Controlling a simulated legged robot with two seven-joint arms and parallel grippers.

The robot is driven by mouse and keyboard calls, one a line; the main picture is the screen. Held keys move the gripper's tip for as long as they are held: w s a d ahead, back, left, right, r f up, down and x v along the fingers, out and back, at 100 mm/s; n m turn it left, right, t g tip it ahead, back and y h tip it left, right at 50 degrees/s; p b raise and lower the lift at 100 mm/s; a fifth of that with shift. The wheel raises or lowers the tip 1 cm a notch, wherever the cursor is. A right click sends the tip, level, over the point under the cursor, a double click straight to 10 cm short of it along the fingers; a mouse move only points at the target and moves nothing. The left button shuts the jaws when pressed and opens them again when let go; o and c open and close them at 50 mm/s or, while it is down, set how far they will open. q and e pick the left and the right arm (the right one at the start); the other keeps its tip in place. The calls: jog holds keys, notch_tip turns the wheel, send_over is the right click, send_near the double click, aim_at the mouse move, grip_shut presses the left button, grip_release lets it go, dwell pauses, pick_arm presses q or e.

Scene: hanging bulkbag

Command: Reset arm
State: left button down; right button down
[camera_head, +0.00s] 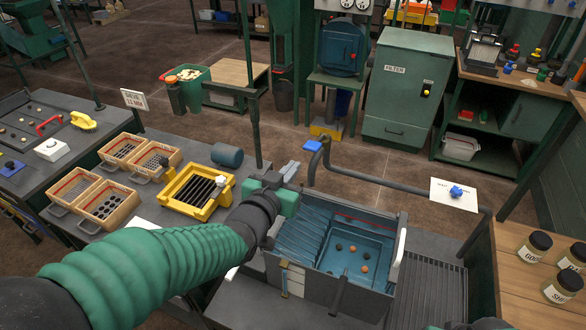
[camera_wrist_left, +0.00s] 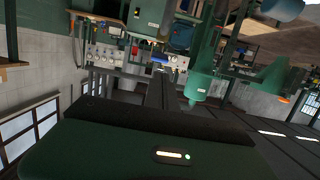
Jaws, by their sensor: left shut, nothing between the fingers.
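My left arm comes in from the lower left in the head view, with a green ribbed sleeve. My left gripper (camera_head: 290,172) is held above the bench, at the back left of the blue basin. Its grey fingers are together and hold nothing. In the left wrist view the gripper (camera_wrist_left: 160,92) points out into the room with its fingers closed.
Below and right of the gripper is the blue basin (camera_head: 345,245) with several small balls. A yellow sieve frame (camera_head: 196,192) and wooden trays (camera_head: 108,205) stand to the left. A grey pipe (camera_head: 385,187) runs behind the basin. Jars (camera_head: 535,245) stand at the right.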

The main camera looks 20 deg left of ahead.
pick_arm(q)
jog(key=shift+w, duration=0.1)
dwell(0.3)
jog(key=s+f+g, duration=0.3)
jog(key=s+f, duration=0.1)
jog(key=f, duration=0.3)
jog(key=s+f+g, duration=0.3)
jog(key=f+g, duration=0.1)
jog(key=f, duration=0.3)
jog(key=s+f+g, duration=0.6)
jog(key=s+f, duration=0.1)
jog(key=s, duration=0.5)
jog(key=shift+s+a+f+y, duration=0.15)
jog(key=shift+s+f+y, duration=0.15)
jog(key=shift+s+f, duration=0.05)
